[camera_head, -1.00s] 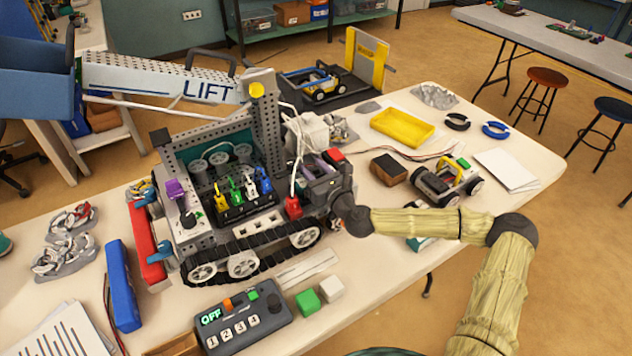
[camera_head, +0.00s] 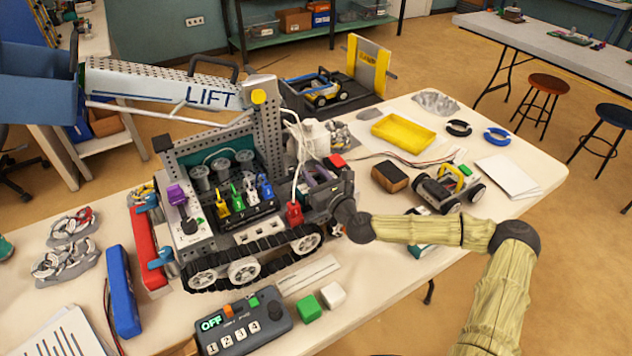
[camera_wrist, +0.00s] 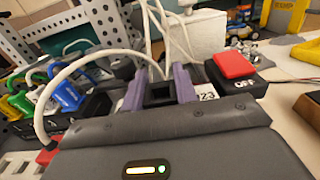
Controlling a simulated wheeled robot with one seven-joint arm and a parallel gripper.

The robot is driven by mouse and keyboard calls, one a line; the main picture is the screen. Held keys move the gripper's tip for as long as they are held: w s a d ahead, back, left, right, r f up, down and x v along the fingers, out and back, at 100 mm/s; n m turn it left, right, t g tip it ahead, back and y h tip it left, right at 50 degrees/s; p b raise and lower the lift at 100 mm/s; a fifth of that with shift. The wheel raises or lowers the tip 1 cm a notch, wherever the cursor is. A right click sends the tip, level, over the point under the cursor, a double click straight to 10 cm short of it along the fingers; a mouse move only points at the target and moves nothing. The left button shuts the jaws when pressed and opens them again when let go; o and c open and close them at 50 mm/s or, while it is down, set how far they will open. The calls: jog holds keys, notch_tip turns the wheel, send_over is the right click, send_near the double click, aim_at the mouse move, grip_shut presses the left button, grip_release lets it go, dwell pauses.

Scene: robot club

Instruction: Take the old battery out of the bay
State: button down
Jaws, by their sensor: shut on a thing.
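The tracked robot (camera_head: 245,250) stands on the table with an open frame. A red slab (camera_head: 147,246) with blue clips is upright at its left end. My gripper (camera_head: 322,178) is at the robot's right end, among cables. In the wrist view its purple fingers (camera_wrist: 159,88) are closed around a dark thing between them, mostly hidden; I cannot tell whether it is the old battery. A red plug (camera_head: 294,213) with a white cable is just left of my gripper. A blue battery-like pack (camera_head: 122,290) with a wire lies on the table at the left.
A black box marked OFF with a red button (camera_wrist: 234,64) is close to the right of my fingers. The white cable (camera_wrist: 60,72) arches on the left. A grey control box (camera_head: 245,322) reads OFF. A yellow tray (camera_head: 403,131) and small car (camera_head: 447,190) stand right.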

aim_at(316, 175)
jog(key=shift+r, duration=0.6)
notch_tip(316, 175, up, 2)
jog(key=shift+r, duration=0.2)
jog(key=p+v, duration=1)
jog(key=v, duration=0.8)
